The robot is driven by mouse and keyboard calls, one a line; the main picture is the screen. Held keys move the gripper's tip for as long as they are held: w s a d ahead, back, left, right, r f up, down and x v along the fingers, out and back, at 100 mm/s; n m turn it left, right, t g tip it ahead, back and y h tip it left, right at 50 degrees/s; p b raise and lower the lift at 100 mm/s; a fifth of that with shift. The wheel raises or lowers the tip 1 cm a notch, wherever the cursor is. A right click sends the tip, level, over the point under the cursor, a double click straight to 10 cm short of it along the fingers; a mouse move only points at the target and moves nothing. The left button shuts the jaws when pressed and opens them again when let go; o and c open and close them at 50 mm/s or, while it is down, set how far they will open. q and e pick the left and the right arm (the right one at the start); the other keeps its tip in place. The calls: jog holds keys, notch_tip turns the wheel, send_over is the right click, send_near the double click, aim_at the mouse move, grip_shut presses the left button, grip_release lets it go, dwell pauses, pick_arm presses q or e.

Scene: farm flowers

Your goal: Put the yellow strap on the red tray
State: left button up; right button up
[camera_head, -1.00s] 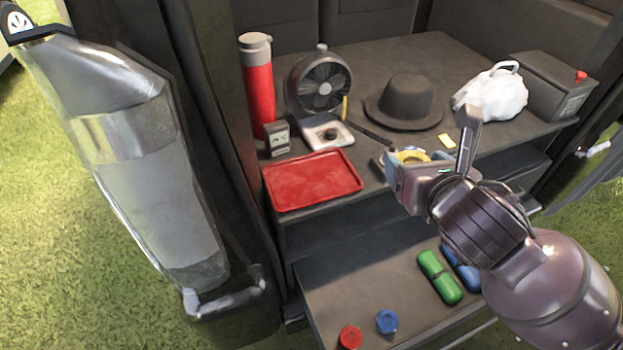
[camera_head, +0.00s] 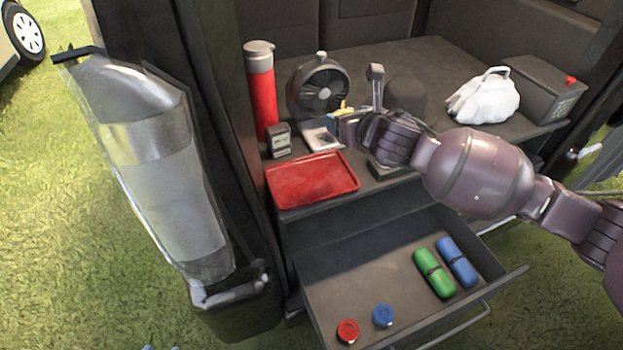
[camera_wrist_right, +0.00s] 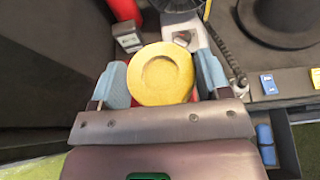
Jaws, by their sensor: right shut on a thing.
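The yellow strap (camera_wrist_right: 161,74) is a round, coiled disc with a hollow in its middle. My right gripper (camera_wrist_right: 161,82) is shut on it, with the blue fingertips on either side. In the head view my right gripper (camera_head: 345,124) is above the table, just behind and right of the red tray's back right corner, and mostly hides the strap. The red tray (camera_head: 312,181) lies flat and empty at the table's front left. Red parts of it show beside and below the strap in the wrist view.
Behind the tray stand a red flask (camera_head: 262,95), a small grey box (camera_head: 279,141), a fan (camera_head: 322,88) and a partly hidden white device (camera_head: 318,137). A dark hat (camera_head: 405,97) and a white bag (camera_head: 484,97) are farther right. An open drawer (camera_head: 350,270) below holds several items.

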jog(key=w+d+f+n+y, duration=0.1)
jog(key=w+d+f, duration=0.25)
jog(key=w, duration=0.25)
jog(key=n+g+y, duration=0.1)
jog(key=n+y, duration=0.1)
send_over(292, 187)
notch_tip(292, 187, down, 10)
jog(key=shift+d+f, duration=0.1)
jog(key=shift+f, duration=0.05)
jog(key=shift+f+b, duration=0.35)
jog(key=shift+f, duration=0.3)
notch_tip(292, 187, down, 4)
jog(key=shift+f+b, duration=0.1)
jog(key=shift+b, duration=0.7)
jog(key=shift+f, duration=0.15)
pick_arm(q)
notch_tip(292, 187, down, 3)
jog(key=shift+a+r, duration=0.15)
pick_arm(e)
jog(key=shift+r, duration=0.3)
